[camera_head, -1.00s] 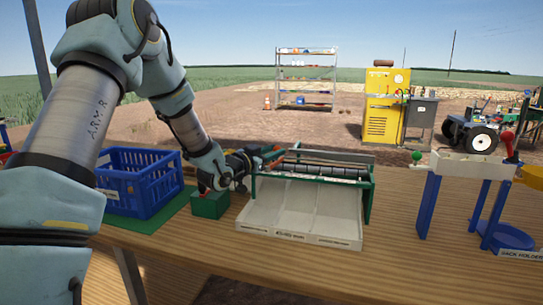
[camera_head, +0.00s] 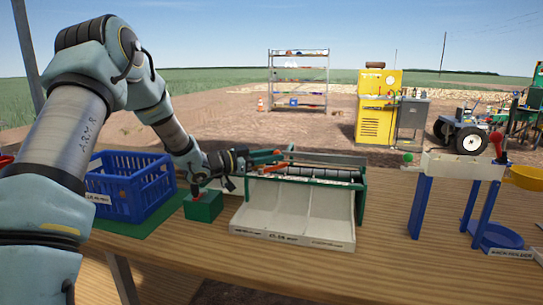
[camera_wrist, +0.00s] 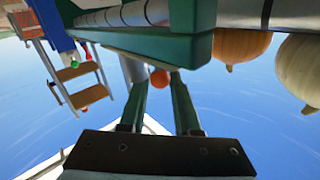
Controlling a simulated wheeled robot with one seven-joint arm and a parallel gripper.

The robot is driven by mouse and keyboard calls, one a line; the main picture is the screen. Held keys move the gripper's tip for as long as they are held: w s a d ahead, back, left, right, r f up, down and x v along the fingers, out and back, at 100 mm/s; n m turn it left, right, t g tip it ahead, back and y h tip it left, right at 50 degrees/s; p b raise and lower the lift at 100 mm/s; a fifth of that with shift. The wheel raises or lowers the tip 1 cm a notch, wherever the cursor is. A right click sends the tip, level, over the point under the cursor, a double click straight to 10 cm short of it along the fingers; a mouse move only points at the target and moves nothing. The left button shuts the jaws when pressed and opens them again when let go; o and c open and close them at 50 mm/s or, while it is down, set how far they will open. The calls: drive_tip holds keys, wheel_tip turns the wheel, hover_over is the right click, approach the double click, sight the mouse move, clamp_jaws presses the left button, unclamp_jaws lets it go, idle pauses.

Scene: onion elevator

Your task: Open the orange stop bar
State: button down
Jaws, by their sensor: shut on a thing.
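The onion elevator has a green frame with rollers (camera_head: 310,174) and a white chute (camera_head: 293,212) with lanes at its front. An orange piece that looks like the stop bar (camera_head: 266,168) shows at the elevator's upper left end. My gripper (camera_head: 252,162) reaches it from the left, at roller height.
A green box with a red knob (camera_head: 203,207) and a blue crate (camera_head: 133,186) stand left of the elevator. A blue-legged white stand (camera_head: 462,167) is at right; the tabletop between is clear.

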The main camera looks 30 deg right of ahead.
drive_tip(key=c, duration=0.6)
unclamp_jaws()
wheel_tip(320, 180, up, 10)
drive_tip(key=shift+r+b, duration=0.1)
drive_tip(key=shift+b, duration=0.55)
